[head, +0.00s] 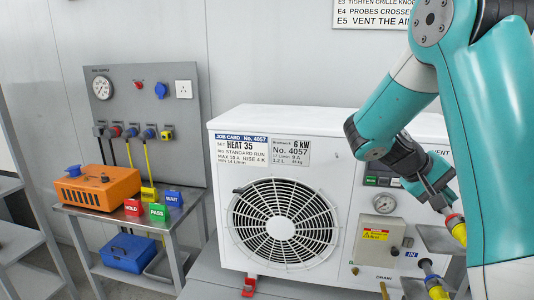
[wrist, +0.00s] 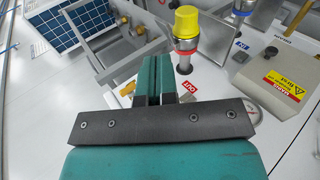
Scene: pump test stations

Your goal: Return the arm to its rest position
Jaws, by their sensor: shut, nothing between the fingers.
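My gripper (head: 437,190) is at the right of the head view, in front of the white pump unit's (head: 330,136) right-hand panel. In the wrist view its two teal fingers (wrist: 155,75) are shut together with nothing between them. A yellow and red coupling (head: 456,228) is just below the gripper in the head view. It also shows in the wrist view (wrist: 187,35), beyond the fingertips by the OUT label, apart from the fingers. My teal arm bends down from the upper right and hides part of the panel.
A second coupling (head: 435,282) sits near the IN label. A grey box with a yellow label (head: 377,240) and a gauge (head: 383,204) are on the panel. A side table at left holds an orange box (head: 97,188) and HOLD, PASS and WAIT blocks (head: 157,212). A solar panel (wrist: 75,30) shows in the wrist view.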

